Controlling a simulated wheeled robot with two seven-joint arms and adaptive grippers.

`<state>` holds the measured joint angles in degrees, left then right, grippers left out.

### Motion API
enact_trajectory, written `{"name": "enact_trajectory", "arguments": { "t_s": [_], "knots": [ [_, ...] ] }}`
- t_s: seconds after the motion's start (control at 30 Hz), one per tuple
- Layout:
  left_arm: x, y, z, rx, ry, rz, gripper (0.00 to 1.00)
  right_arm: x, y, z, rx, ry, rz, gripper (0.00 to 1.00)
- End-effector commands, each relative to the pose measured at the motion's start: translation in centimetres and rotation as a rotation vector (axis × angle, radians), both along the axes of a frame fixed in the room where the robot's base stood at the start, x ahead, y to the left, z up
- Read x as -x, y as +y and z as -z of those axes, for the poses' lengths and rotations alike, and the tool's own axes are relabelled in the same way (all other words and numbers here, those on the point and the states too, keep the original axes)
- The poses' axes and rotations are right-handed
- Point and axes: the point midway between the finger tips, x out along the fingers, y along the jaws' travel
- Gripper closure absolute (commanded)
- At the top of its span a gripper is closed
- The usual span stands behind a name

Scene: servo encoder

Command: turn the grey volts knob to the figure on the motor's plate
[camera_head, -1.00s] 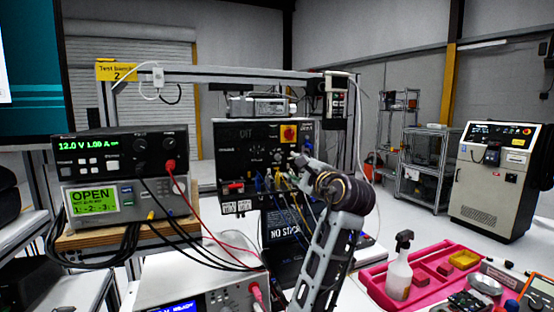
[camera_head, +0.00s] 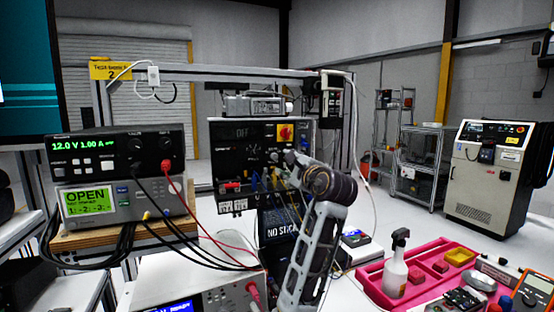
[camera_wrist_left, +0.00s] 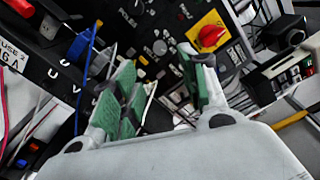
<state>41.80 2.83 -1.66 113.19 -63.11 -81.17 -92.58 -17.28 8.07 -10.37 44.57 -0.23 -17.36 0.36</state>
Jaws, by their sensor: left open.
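A black control panel (camera_head: 226,150) with knobs, sockets and a red-on-yellow switch stands at the bench centre. In the left wrist view, a round grey knob (camera_wrist_left: 160,47) shows on the panel face beyond the fingers; I cannot read its label or setting, so I cannot tell for sure that it is the volts knob. My left gripper (camera_head: 287,158) is in front of the panel's right half. In the wrist view its green-padded fingers (camera_wrist_left: 163,90) are apart, with nothing clearly between them. The knob looks apart from the fingers. I cannot make out the motor's plate. My right gripper is out of view.
Coloured leads hang from the panel (camera_wrist_left: 88,50), close beside the fingers. The red switch (camera_wrist_left: 211,36) sits right of the knob. A power supply (camera_head: 118,153) with black and red cables stands left. A pink tray (camera_head: 370,284) with a spray bottle (camera_head: 397,268) lies right.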

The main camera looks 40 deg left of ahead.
Motion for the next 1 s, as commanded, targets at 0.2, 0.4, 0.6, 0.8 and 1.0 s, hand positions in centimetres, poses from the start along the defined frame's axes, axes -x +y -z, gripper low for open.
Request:
{"name": "enact_trajectory", "arguments": {
  "t_s": [0.2,0.4,0.6,0.8,1.0],
  "knots": [
    [-1.3,2.6,0.0,-0.001,0.000,-0.002,0.57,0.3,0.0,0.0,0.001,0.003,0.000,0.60],
    [-2.5,5.0,-0.1,-0.001,0.000,-0.002,0.57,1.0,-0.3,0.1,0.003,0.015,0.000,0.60],
    [-3.7,7.2,0.0,0.000,0.001,-0.001,0.57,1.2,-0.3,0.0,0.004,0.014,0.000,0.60],
    [-4.5,8.6,0.0,0.000,0.001,0.000,0.57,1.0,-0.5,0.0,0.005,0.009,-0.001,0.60],
    [-4.7,9.1,0.0,0.000,-0.001,0.000,0.57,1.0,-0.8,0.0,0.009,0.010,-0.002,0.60]
  ]
}}
